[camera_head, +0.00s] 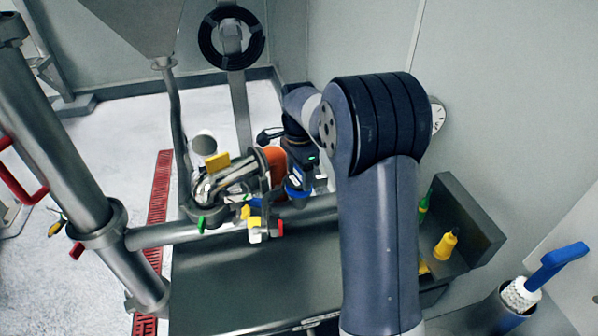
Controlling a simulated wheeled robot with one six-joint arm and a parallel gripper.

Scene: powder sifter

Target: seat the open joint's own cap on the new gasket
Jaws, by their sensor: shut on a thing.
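My gripper (297,192) is low behind my forearm, just right of the steel pipework and above the horizontal pipe (318,207). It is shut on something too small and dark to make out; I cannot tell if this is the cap. A curved steel pipe piece (228,183) stands left of the gripper, with a yellow piece (217,162) on top. An orange part (275,162) shows between it and my gripper. Green (202,223), yellow (246,211) and red (280,228) handles or tags sit along the pipework. I cannot make out the open joint or the gasket.
A steel bench (250,282) lies below the pipe. A yellow bottle (445,245) and a green-topped one (424,205) stand at its right. A blue-handled brush (555,262) is at lower right. A thick slanted pipe (62,150) and hopper (135,22) bound the left.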

